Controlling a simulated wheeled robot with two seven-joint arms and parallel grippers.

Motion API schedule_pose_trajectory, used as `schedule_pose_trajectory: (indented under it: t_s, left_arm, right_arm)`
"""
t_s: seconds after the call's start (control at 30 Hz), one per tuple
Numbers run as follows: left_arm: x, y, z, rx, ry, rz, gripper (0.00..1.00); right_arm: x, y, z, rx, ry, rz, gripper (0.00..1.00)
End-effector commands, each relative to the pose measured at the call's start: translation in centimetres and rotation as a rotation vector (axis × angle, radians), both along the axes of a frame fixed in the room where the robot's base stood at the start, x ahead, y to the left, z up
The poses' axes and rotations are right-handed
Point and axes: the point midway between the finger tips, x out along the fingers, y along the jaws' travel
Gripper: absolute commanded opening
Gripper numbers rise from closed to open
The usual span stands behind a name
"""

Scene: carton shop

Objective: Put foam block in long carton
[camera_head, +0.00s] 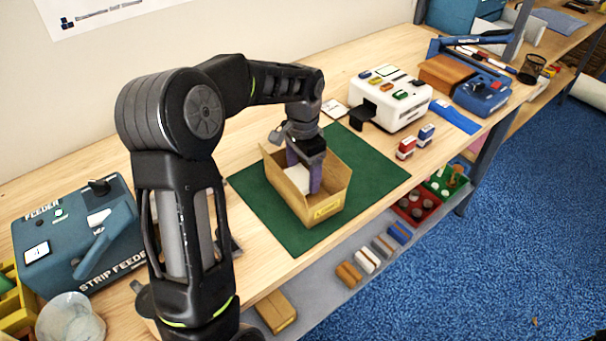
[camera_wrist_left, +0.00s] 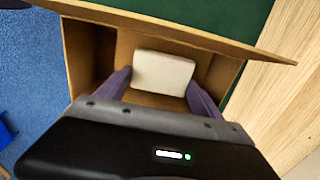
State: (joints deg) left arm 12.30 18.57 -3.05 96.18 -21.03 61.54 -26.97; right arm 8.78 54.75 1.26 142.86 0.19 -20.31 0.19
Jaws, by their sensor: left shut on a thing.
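The open long carton (camera_head: 331,192) stands on the green mat, with a yellow label on its near end. My left gripper (camera_head: 303,176) reaches down into the carton from above. It is shut on the white foam block (camera_head: 297,174), with a purple finger on each side of it. In the left wrist view the foam block (camera_wrist_left: 163,72) sits between the fingertips, inside the walls of the carton (camera_wrist_left: 95,55). Whether the block touches the carton floor I cannot tell. My right gripper is not in view.
The green mat (camera_head: 262,214) lies around the carton. A white machine (camera_head: 392,100) and two small stamps (camera_head: 406,148) are to the right. A blue strip feeder (camera_head: 78,238) stands at the left. A lower shelf (camera_head: 335,285) holds several small blocks.

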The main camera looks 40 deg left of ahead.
Motion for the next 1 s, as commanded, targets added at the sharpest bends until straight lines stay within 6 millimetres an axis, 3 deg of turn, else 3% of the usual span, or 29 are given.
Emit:
schedule_pose_trajectory:
  t_s: [0.13,0.53,0.57,0.8,1.0]
  left_arm:
    - [-0.1,0.0,-1.5,0.0,0.001,0.001,0.39]
    - [0.0,0.0,-2.1,0.0,0.0,0.001,0.39]
    - [0.0,0.0,-2.0,0.0,-0.001,0.001,0.78]
    - [0.0,0.0,-1.9,0.0,-0.001,0.0,0.98]
    - [0.0,0.0,-1.9,0.0,-0.001,0.001,0.98]
  right_arm:
    - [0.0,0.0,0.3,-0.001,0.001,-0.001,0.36]
    - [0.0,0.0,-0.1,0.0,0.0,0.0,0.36]
    - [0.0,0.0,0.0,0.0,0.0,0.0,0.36]
    - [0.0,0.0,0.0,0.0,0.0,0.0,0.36]
    - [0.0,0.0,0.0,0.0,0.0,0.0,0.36]
